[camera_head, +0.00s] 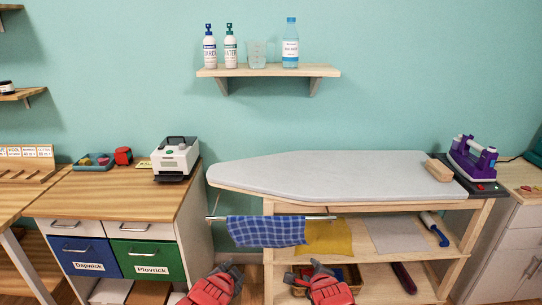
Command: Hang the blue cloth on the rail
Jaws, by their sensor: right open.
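The blue checked cloth (267,232) hangs over the thin metal rail (322,217) at the front of the ironing board stand. The rail's left end and its right part are bare. My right gripper (318,268) is at the bottom centre, below and right of the cloth, open and apart from it. My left gripper (227,268) is at the bottom, below and left of the cloth. Its fingers are too small and angled to tell whether they are open. No cloth shows in either gripper.
The ironing board (330,175) spans above the rail. A yellow cloth (335,239), a grey cloth (395,234) and a blue-handled roller (434,229) lie on the shelf behind. A purple iron (472,160) stands at right. A wooden cabinet (120,195) stands at left.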

